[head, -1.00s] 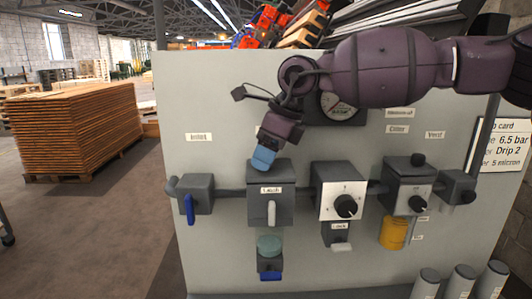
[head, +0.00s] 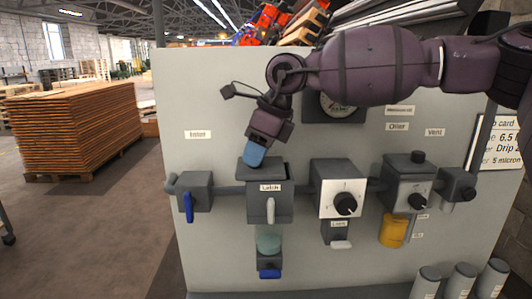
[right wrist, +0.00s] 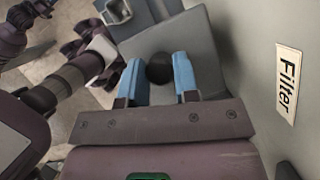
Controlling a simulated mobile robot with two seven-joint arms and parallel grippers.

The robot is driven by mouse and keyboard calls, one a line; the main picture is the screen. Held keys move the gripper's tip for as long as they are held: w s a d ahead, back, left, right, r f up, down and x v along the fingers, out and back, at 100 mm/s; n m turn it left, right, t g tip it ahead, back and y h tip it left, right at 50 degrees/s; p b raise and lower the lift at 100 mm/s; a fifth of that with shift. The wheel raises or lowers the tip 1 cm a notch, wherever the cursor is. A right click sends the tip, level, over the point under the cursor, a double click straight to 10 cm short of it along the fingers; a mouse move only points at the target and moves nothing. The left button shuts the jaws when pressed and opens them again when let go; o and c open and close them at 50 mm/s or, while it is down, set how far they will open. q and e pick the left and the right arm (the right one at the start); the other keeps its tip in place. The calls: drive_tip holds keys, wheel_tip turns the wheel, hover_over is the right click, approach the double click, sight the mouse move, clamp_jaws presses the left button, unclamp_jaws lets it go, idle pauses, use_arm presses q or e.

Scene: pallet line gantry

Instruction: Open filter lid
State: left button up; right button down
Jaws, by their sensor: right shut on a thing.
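The filter housing (head: 282,207) is a grey box labelled "Latch" on the panel, with a pale latch handle (head: 271,210) hanging down its front. A teal bowl (head: 268,240) is below it. My right gripper (head: 254,154) is at the top of the housing, its blue fingertips at the upper left edge. In the right wrist view its blue fingers (right wrist: 160,78) are on either side of a dark round knob (right wrist: 159,68) on the grey lid (right wrist: 205,45), shut on it. The fingers partly hide the lid in the head view. My left gripper is not in view.
A blue-lever inlet valve (head: 188,206) is left of the housing. A white-faced dial unit (head: 338,187) and an oiler with a yellow bowl (head: 393,231) are to its right. A "Filter" label (right wrist: 288,84) is on the panel. Stacked boards (head: 75,135) stand far left.

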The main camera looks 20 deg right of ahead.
drive_tip(key=w+a, duration=0.2)
drive_tip(key=a, duration=0.5)
drive_tip(key=shift+a+b, duration=0.2)
drive_tip(key=shift+b, duration=0.2)
drive_tip(key=shift+w, duration=0.1)
drive_tip(key=c, duration=1)
unclamp_jaws()
drive_tip(key=shift+o, duration=0.7)
